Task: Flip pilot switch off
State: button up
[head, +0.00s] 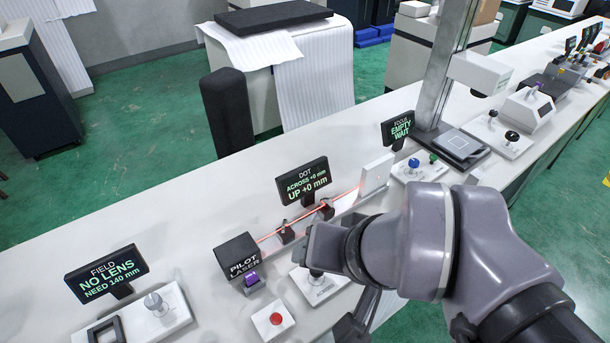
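The pilot laser (238,255) is a black box labelled "PILOT LASER" on the white bench, lower middle of the head view. A small purple switch (251,281) sits on a light base at its front; which way it is set is too small to tell. A red beam (310,213) runs from the box toward a white plate (377,174), so the laser is lit. My arm reaches in from the lower right, and its wrist end (326,246) is to the right of the switch, apart from it. My gripper's fingers cannot be made out clearly, nor whether they are open.
A red button (275,319) stands in front of the switch. A knob base (318,289) lies under my wrist. The dot display (302,181) and small mounts stand along the beam. The field display (106,273) and a silver knob (155,304) are at left.

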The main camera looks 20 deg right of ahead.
aim_at(276, 318)
jog(key=u, duration=0.8)
jog(key=k+j+z, duration=0.15)
jog(key=k, duration=0.55)
